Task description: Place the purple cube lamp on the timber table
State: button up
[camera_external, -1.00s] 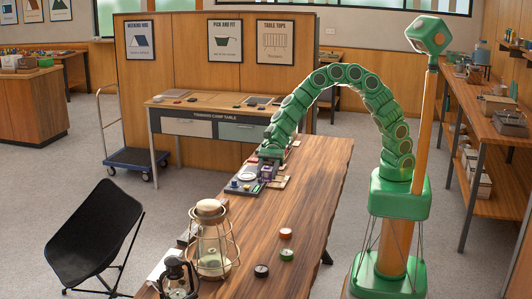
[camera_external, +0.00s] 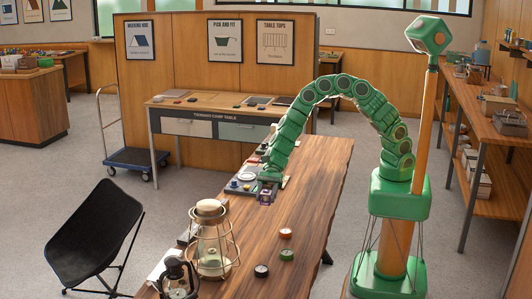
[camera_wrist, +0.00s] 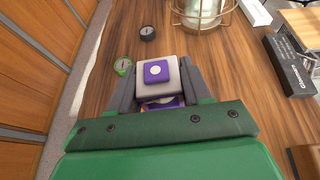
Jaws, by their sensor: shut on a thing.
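The purple cube lamp (camera_external: 265,198) shows small and partly hidden below my gripper (camera_external: 268,177) in the external view. In the wrist view the lamp (camera_wrist: 170,64) has a pale top with a purple square and white dot, and my gripper (camera_wrist: 157,86) is shut on it, one finger at each side. The long brown timber table (camera_external: 285,220) lies under it; its wood grain (camera_wrist: 100,80) also shows in the wrist view. The lamp is over the bare wood near the display pieces; I cannot tell whether it touches the wood.
A dark board with small goods (camera_external: 240,188) lies just left of my gripper. A large lantern (camera_external: 211,240) and a small dark lantern (camera_external: 178,278) stand at the table's near end.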

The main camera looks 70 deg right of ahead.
jog(key=w+a+f, duration=0.8)
jog(key=w, duration=0.1)
jog(key=shift+a+f, duration=0.2)
jog(key=shift+a, duration=0.1)
jog(key=shift+w+a+f, duration=0.25)
jog(key=shift+a+f, duration=0.1)
jog(key=shift+f, duration=0.35)
jog(key=shift+w+a+f, duration=0.1)
jog(key=shift+f, duration=1.25)
jog(key=shift+f, duration=0.1)
jog(key=o, duration=1.2)
jog(key=shift+f, duration=0.1)
jog(key=shift+r+v, duration=0.15)
jog(key=shift+v, duration=1.85)
jog(key=shift+r+v, duration=0.15)
jog(key=shift+v, duration=1.8)
jog(key=shift+a, duration=0.1)
